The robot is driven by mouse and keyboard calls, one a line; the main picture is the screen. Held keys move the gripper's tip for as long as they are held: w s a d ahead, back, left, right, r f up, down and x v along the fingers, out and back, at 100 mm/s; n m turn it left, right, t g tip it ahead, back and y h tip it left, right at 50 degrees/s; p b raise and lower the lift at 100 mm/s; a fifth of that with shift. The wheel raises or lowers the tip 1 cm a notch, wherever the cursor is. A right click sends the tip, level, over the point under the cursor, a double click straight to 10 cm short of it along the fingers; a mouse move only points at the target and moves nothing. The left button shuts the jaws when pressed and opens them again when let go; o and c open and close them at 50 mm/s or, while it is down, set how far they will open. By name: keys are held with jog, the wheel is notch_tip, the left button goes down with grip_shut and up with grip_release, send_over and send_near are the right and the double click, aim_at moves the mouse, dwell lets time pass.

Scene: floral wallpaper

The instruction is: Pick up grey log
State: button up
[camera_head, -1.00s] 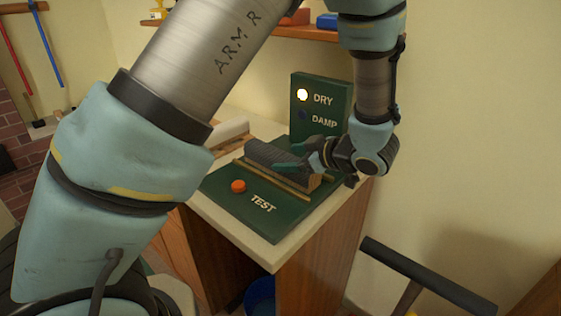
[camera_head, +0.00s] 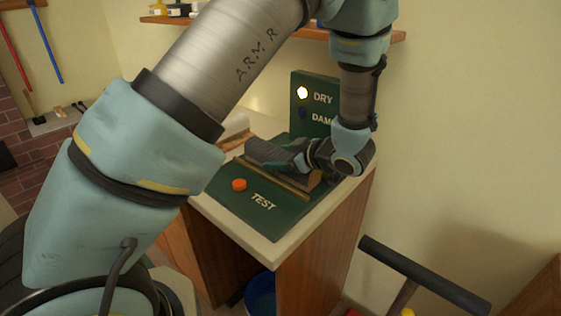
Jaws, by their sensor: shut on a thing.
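The grey log (camera_head: 266,152) lies across the top of the green test device (camera_head: 223,199), between its wooden rails, or just above them; I cannot tell if it still touches. My gripper (camera_head: 294,162) is at the log's right part and is shut on it. The fingers hide some of the log's middle and right side. The device has an orange button (camera_head: 239,185), the word TEST, and an upright panel (camera_head: 301,120) with a lit white lamp beside DRY and a dark lamp beside DAMP.
The device stands on a pale-topped wooden counter (camera_head: 272,252). A shelf (camera_head: 290,29) hangs on the wall behind. A blue bucket (camera_head: 261,295) is under the counter. A dark handle (camera_head: 424,277) stands at lower right. A pale object (camera_head: 233,128) lies behind the log.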

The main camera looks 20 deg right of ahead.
grip_shut()
jog(key=shift+r, duration=0.1)
